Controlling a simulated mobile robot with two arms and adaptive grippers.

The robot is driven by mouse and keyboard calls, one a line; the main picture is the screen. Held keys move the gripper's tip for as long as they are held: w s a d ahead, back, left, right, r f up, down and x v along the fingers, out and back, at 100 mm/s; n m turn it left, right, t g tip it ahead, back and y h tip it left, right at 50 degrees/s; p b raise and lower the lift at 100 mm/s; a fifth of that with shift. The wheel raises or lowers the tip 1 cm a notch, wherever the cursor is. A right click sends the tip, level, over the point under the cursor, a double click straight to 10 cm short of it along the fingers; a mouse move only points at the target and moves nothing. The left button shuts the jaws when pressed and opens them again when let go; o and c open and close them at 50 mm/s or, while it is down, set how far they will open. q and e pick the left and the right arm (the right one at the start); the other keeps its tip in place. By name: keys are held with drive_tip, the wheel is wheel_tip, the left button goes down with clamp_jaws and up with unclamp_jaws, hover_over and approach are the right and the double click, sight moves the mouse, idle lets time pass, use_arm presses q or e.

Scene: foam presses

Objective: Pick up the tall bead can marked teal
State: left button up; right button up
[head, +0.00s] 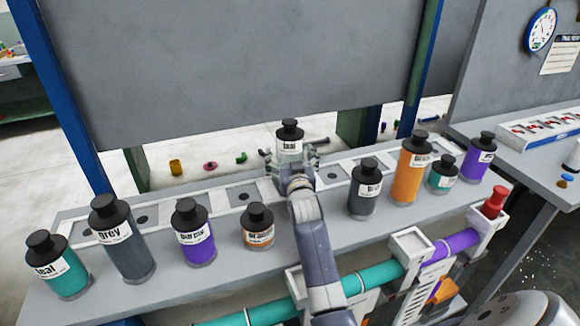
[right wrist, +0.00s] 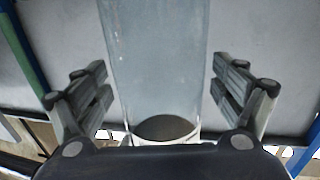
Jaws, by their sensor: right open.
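A can with a black cap and a white label that seems to read "teal" (head: 289,145) stands upright at the middle back of the rack; its lower body is hidden by my right gripper. My right gripper (head: 291,160) is open in front of it, with fingers reaching along its sides. In the right wrist view, a clear, greyish cylinder (right wrist: 160,65) stands between the spread fingers, with a gap on both sides. Another teal can (head: 68,278) stands at the far left, and a short teal can (head: 443,178) at the right. My left gripper is not in view.
Grey (head: 128,250), purple (head: 195,243) and orange (head: 257,235) cans stand left of my arm. Grey (head: 365,198), tall orange (head: 407,180) and purple (head: 477,162) cans stand right of it. A teal and purple pipe (head: 375,280) runs along the front. A grey panel (head: 230,60) rises behind.

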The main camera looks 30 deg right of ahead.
drive_tip(key=c, duration=1.4)
drive_tip(key=shift+r, duration=0.1)
drive_tip(key=shift+c, duration=0.8)
drive_tip(key=shift+r, duration=0.1)
